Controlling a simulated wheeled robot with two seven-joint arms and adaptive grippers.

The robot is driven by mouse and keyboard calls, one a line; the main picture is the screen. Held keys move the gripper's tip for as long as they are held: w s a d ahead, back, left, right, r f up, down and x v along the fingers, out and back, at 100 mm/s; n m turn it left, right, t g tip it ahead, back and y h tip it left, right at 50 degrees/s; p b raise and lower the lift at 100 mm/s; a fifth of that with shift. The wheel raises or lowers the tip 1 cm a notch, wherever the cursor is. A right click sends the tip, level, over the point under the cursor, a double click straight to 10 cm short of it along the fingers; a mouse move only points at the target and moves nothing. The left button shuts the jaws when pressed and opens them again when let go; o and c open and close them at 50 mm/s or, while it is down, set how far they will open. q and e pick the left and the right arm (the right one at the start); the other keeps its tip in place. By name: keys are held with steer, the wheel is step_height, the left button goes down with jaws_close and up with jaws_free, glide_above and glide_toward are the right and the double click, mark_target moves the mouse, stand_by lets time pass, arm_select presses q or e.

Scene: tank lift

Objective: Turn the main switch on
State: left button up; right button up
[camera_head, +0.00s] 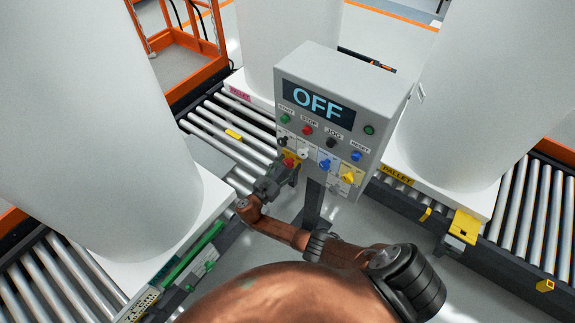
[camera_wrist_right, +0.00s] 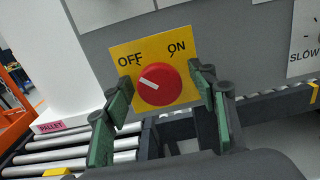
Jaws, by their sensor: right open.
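The main switch is a red round knob (camera_wrist_right: 158,86) on a yellow plate (camera_wrist_right: 181,49) marked OFF and ON. Its white mark points up and left, toward OFF. In the head view the knob (camera_head: 289,162) sits at the lower left of the grey control box (camera_head: 325,68), whose display (camera_head: 318,102) reads OFF. My right gripper (camera_wrist_right: 161,80) is open, with one green-padded finger on each side of the knob. Contact cannot be told. In the head view the right gripper (camera_head: 284,172) is at the box's lower left corner, partly covering the plate. My left gripper is out of view.
Green, red, black and blue buttons, and white, blue and yellow knobs (camera_head: 347,177) share the box face. Large white tanks (camera_head: 80,120) on pallets stand around it. Roller conveyors (camera_head: 225,125) run left and right (camera_head: 525,205). An orange frame (camera_head: 180,40) stands at upper left.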

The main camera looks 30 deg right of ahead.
steer(key=shift+c, duration=0.3)
steer(key=shift+a+f, duration=0.1)
steer(key=c, duration=1.1)
steer(key=m+b, duration=0.2)
steer(key=m, duration=0.2)
steer(key=shift+f+m, duration=0.15)
steer(key=shift+m, duration=0.25)
steer(key=m+b, duration=0.2)
steer(key=m, duration=0.2)
steer(key=shift+s+m, duration=0.1)
steer(key=shift+m, duration=0.2)
steer(key=m+b, duration=0.4)
steer(key=m, duration=0.2)
steer(key=shift+f+b, duration=0.1)
steer(key=shift+b, duration=0.25)
steer(key=shift+m+b, duration=0.9)
steer(key=shift+m, duration=0.4)
